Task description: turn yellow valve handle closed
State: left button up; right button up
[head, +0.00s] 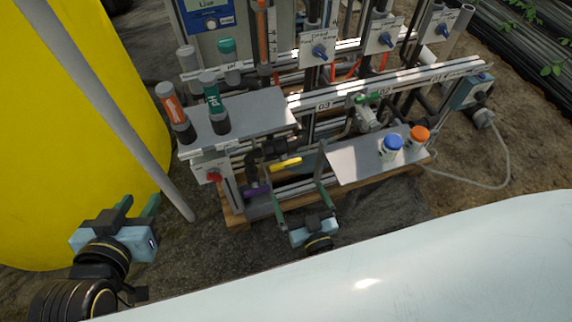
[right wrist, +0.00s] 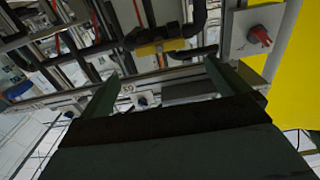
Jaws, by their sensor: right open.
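The yellow valve handle (head: 286,163) sits low on the skid, by a black pipe fitting (head: 284,146). It lies nearly level in the head view, rising slightly to the right. In the right wrist view the yellow handle (right wrist: 158,47) shows beyond the fingertips, between them in the picture, against the black piping. My right gripper (head: 296,188) is open and empty, in front of the handle and apart from it; its fingers also show in the right wrist view (right wrist: 162,71). My left gripper (head: 140,202) is open and empty at the left, far from the handle.
A red knob on a grey box (head: 213,176) and a purple handle (head: 257,190) are left of the yellow handle. Another shelf (head: 255,112) holds probes. A yellow tank (head: 80,150) fills the left.

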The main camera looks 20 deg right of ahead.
aim_at(287, 166)
jog(key=w+b, duration=0.1)
jog(key=w, duration=0.5)
jog(key=shift+a+f+b, duration=0.1)
jog(key=shift+b, duration=0.3)
jog(key=w+b, duration=0.1)
jog(key=w, duration=0.3)
jog(key=shift+w+a, duration=0.1)
jog(key=shift+w, duration=0.05)
pick_arm(q)
jog(key=w+d+r+t+h, duration=0.1)
jog(key=d+r+t+h, duration=0.2)
jog(key=r+t, duration=0.7)
jog(key=shift+r+b, duration=0.3)
jog(key=shift+r, duration=1.7)
pick_arm(e)
jog(key=shift+w, duration=0.4)
pick_arm(q)
jog(key=shift+w, duration=0.1)
pick_arm(e)
jog(key=c, duration=0.9)
